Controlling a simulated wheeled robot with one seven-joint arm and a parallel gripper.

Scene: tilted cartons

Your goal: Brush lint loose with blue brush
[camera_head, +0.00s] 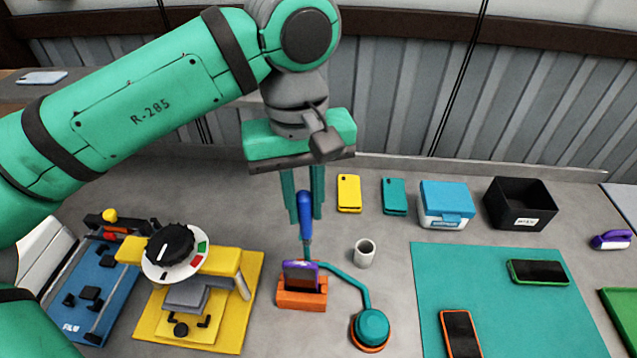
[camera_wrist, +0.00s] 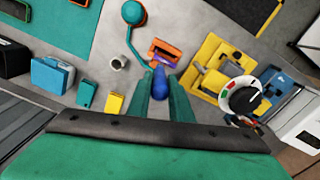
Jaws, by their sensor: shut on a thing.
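My gripper (camera_head: 304,208) is shut on the blue brush (camera_head: 306,222), which hangs bristle end down between the two teal fingers. The brush's blue handle also shows in the wrist view (camera_wrist: 160,82). Below it, a purple phone (camera_head: 300,275) stands upright in an orange stand (camera_head: 302,298). The brush's lower end is just behind or above the phone's top edge; I cannot tell whether they touch. The orange stand also shows in the wrist view (camera_wrist: 165,49) beyond the brush. No lint can be made out.
A teal lamp-like piece (camera_head: 371,326) with a curved arm reaches beside the stand. A white cup (camera_head: 365,253) stands to its right. A yellow fixture with a dial (camera_head: 210,262) is on the left. A teal mat (camera_head: 520,315) with phones lies right. Boxes stand behind it.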

